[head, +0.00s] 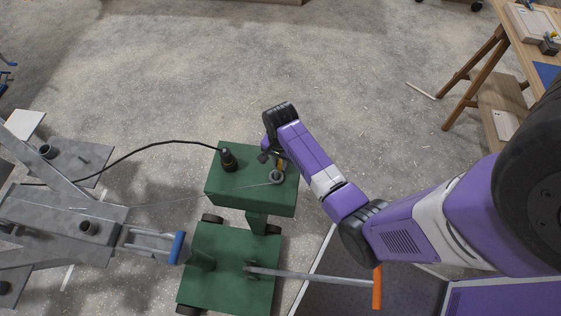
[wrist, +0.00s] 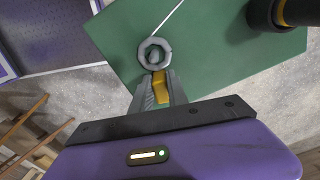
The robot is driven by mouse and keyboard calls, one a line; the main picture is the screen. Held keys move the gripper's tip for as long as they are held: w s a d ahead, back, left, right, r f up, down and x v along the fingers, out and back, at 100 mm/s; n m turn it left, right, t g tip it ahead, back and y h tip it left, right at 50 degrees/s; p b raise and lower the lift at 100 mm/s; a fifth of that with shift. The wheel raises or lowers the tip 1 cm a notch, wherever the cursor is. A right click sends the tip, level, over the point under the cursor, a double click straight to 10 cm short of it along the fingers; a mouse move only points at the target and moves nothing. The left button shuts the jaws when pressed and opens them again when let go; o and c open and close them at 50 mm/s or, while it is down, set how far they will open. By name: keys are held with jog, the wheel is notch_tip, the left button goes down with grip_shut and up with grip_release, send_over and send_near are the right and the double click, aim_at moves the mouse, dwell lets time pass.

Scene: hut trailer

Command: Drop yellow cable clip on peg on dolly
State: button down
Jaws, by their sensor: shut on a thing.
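The green dolly (head: 228,189) stands in the middle of the head view, and its flat top also fills much of the wrist view (wrist: 210,45). My gripper (wrist: 159,88) is over that top, its fingers shut on the yellow cable clip (wrist: 160,80). The clip shows as a small yellow piece in the head view (head: 279,163). Just beyond the fingertips is a grey ring (wrist: 145,52) with a grey peg (wrist: 155,54) showing inside it. The ring touches or nearly touches the clip; I cannot tell whether they are joined, or how high the ring sits.
A black connector (head: 228,159) with a cable stands on the dolly top, left of my gripper. A thin pale line runs from the ring toward the grey trailer frame (head: 60,205). An orange-ended handle (head: 377,287) sticks out low right. A wooden workbench (head: 500,60) stands far right.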

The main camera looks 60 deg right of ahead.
aim_at(280, 162)
jog(key=c, duration=1.2)
grip_release()
jog(key=shift+r, duration=0.1)
notch_tip(280, 162, up, 8)
jog(key=shift+f, duration=0.2)
